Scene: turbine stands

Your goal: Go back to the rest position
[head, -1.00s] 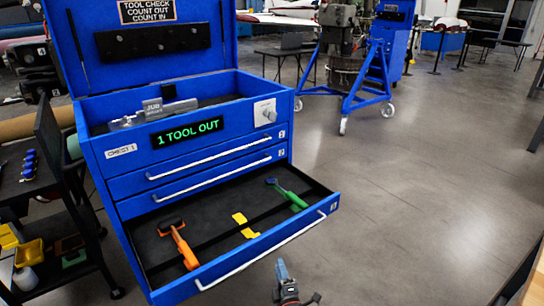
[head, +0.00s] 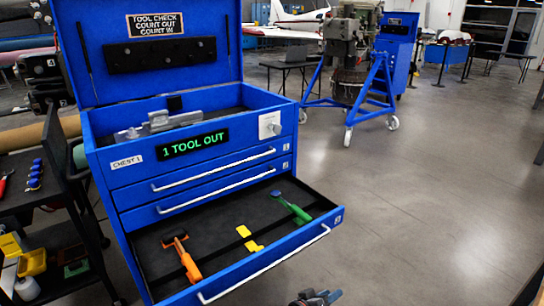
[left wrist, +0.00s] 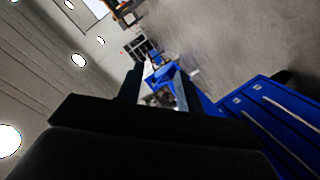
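My left gripper (head: 316,298) is at the bottom edge of the head view, mostly cut off, in front of the open drawer and apart from it. In the left wrist view its two fingers (left wrist: 158,82) stand apart with nothing between them. The blue tool chest (head: 190,165) has its lid up and its lowest drawer (head: 215,228) pulled out. In the drawer lie an orange-handled tool (head: 187,259), a yellow piece (head: 249,238) and a green-handled tool (head: 291,207). The chest display (head: 193,144) reads "1 TOOL OUT". My right gripper is not in view.
A dark cart (head: 60,235) with bins and small tools stands close to the chest's left. A blue wheeled stand (head: 379,85) holds machinery behind, right of the chest. The floor (head: 430,210) to the right is clear.

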